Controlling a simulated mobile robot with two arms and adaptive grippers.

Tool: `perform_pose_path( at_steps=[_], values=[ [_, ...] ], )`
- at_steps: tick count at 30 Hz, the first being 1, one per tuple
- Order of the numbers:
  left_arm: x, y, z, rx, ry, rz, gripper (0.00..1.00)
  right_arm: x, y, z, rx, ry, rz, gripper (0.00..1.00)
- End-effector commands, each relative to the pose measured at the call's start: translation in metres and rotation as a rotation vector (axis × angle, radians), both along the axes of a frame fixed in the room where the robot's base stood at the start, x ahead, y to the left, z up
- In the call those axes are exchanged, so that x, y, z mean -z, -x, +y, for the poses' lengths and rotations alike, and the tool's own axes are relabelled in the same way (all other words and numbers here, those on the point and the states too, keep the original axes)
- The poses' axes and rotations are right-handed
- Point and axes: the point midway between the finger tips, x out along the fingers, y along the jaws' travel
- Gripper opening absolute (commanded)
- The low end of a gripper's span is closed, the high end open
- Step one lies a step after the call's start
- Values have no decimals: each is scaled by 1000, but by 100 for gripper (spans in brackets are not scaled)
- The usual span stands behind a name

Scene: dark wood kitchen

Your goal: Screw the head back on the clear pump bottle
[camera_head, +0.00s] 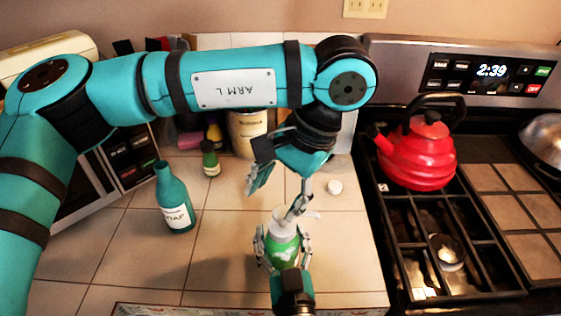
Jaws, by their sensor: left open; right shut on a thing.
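The clear pump bottle (283,248) stands on the tiled counter, with green contents or label and a pale, see-through upper part. My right gripper (284,246) comes from the front edge and is shut around the bottle's body. My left gripper (276,201) is open above the bottle, one finger to the left and one right by the bottle's top. That finger partly hides the neck.
A teal soap bottle (174,205) stands to the left, a small green bottle (210,160) behind it. A cream canister (246,135) is at the back. A red kettle (418,155) sits on the stove.

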Motion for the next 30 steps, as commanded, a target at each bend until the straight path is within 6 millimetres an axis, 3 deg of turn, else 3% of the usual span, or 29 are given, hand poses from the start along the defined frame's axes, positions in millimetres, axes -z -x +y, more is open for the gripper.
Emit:
perform_pose_path(
  at_steps=[9,21,30],
  values=[
    [-22,-1,-3,-780,116,-220,58,0,0,0,0,1,1,0],
    [-51,0,-6,-1785,196,-386,58,0,0,0,0,1,0,0],
    [-68,1,-7,-2338,178,-420,58,0,0,0,0,1,0,0]
  ],
)
